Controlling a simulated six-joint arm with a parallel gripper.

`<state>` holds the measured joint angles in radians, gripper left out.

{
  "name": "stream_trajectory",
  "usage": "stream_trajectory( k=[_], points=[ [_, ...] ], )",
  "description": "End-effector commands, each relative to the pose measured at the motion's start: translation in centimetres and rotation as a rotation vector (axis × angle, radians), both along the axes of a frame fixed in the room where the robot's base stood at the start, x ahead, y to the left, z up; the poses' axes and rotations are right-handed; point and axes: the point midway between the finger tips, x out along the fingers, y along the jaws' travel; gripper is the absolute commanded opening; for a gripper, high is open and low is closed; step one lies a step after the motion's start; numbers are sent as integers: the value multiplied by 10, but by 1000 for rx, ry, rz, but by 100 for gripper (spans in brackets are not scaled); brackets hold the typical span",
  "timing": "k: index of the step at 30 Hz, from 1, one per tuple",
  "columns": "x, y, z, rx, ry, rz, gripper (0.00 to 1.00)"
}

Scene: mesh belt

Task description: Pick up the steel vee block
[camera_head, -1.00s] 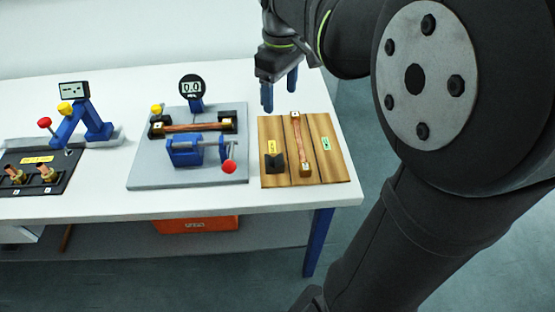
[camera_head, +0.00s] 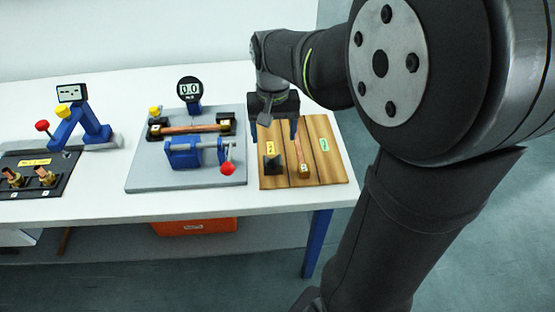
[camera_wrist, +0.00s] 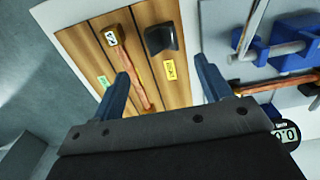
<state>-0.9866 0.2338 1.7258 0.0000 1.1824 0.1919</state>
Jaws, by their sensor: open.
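The steel vee block, a small dark notched block (camera_head: 272,162), sits on the front left part of the wooden board (camera_head: 330,172). In the wrist view the dark block (camera_wrist: 162,38) lies beyond the fingertips, roughly between their lines, with a yellow tag beside it. My gripper (camera_head: 275,134) is open and empty above the back of the board, behind the block and apart from it. In the wrist view its two blue fingers (camera_wrist: 162,75) are spread wide. The palm hides the back of the board.
A grey fixture plate (camera_head: 150,180) with a blue clamp and gauge stands to the left. White table (camera_head: 110,205) shows in front.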

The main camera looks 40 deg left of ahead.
Motion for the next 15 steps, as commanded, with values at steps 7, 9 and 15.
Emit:
stream_trajectory(
  k=[7, 9, 15],
  points=[
    [0, 0, -43, -3, 1, 1, 71],
    [0, 0, -48, -1, 1, 1, 71],
    [-2, 0, -64, -3, 1, 2, 71]
  ],
)
